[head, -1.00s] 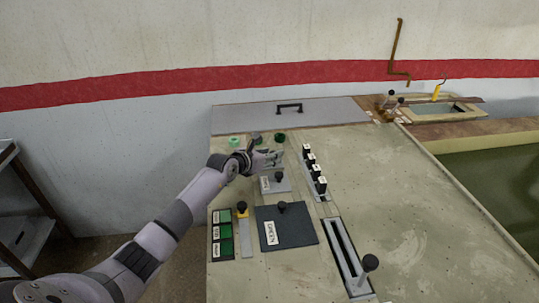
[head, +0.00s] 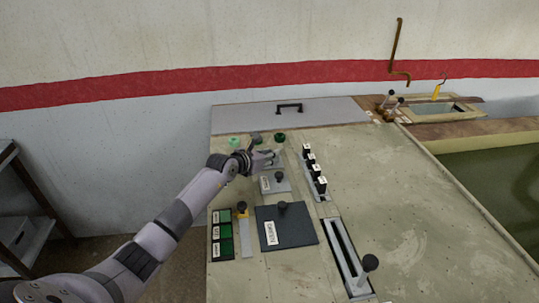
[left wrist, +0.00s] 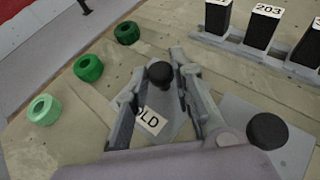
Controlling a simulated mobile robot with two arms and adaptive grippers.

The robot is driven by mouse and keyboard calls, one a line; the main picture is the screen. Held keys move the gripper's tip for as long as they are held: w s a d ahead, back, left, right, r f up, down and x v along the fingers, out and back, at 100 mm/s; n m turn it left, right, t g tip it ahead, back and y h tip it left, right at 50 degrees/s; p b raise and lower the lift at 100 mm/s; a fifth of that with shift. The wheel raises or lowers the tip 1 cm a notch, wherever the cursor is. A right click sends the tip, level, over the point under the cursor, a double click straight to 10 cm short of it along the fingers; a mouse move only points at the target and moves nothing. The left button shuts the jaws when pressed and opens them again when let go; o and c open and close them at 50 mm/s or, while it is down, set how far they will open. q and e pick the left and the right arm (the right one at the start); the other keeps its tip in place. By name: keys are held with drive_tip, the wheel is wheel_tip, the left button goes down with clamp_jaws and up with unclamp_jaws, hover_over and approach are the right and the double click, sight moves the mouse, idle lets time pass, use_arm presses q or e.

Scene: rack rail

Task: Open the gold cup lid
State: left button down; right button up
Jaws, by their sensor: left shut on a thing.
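The gold cup lid (left wrist: 175,120) is a small grey plate in the left wrist view. My left gripper (left wrist: 160,80) is shut on this knob, a finger on each side. In the head view my left gripper (head: 274,156) covers most of this lid, at the far part of the panel. The plate looks flat in place. My right gripper is not in view.
Another grey plate with a black knob (head: 278,177) lies just nearer. Green round knobs (head: 279,137) stand beyond the gripper. Black numbered switches (head: 313,170) stand to the right. A dark square lid (head: 287,228) and a slotted lever (head: 370,262) are nearer.

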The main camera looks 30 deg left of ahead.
use_arm(q)
drive_tip(key=s+a, duration=0.1)
drive_tip(key=a, duration=0.1)
drive_tip(key=s+a, duration=0.4)
drive_tip(key=shift+a+b, duration=0.2)
drive_tip(key=shift+b, duration=0.2)
drive_tip(key=shift+w+d, duration=0.15)
drive_tip(key=shift+w, duration=0.05)
drive_tip(key=c, duration=1.4)
unclamp_jaws()
drive_tip(key=v, duration=1.2)
drive_tip(key=shift+f, duration=0.1)
